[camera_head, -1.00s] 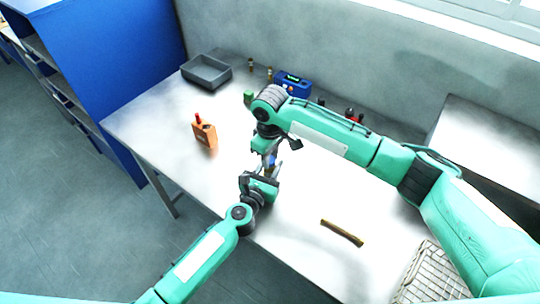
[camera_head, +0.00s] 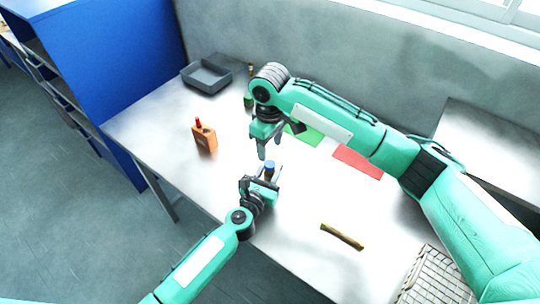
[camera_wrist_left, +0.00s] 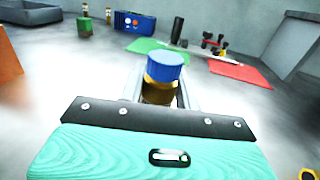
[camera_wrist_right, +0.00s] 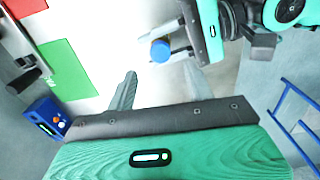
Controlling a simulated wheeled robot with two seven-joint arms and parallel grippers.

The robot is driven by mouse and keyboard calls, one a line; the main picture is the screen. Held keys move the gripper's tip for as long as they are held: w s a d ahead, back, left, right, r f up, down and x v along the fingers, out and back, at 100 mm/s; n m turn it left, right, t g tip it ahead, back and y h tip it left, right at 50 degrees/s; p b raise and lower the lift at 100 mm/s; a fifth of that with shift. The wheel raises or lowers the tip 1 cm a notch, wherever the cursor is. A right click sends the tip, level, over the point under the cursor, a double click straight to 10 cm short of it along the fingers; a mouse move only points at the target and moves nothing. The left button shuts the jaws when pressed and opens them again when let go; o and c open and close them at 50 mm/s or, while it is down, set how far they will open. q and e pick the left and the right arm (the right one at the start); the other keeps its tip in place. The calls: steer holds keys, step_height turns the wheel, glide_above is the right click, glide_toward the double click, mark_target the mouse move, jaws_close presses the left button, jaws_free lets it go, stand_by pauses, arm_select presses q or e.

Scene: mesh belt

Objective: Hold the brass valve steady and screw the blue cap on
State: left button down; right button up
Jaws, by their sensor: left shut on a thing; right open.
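The brass valve (camera_wrist_left: 158,92) stands upright between the fingers of my left gripper (camera_head: 266,184), which is shut on it. The blue cap (camera_wrist_left: 166,66) sits on top of the valve; the cap also shows in the head view (camera_head: 270,168) and in the right wrist view (camera_wrist_right: 160,50). I cannot tell how far it is screwed down. My right gripper (camera_head: 267,150) is open and empty, above and a little behind the cap, apart from it. Its spread fingers show in the right wrist view (camera_wrist_right: 160,85).
An orange block (camera_head: 204,138) with a red top stands left. A grey tray (camera_head: 207,76) is at the back left. Green (camera_head: 304,134) and red (camera_head: 358,162) mats lie behind. A brass-coloured bar (camera_head: 342,236) and a wire basket (camera_head: 425,278) are at the right front.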

step_height(320, 180, up, 5)
steer(key=shift+r, duration=0.1)
stand_by(0.3)
arm_select(q)
steer(key=c, duration=0.9)
jaws_free()
steer(key=b+v, duration=0.2)
steer(key=v, duration=1)
steer(key=shift+s+a+f, duration=0.1)
steer(key=shift+s+a, duration=0.05)
steer(key=shift+s, duration=0.25)
steer(key=shift+s+a, duration=0.2)
steer(key=shift+s, duration=0.3)
arm_select(e)
steer(key=shift+f, duration=1)
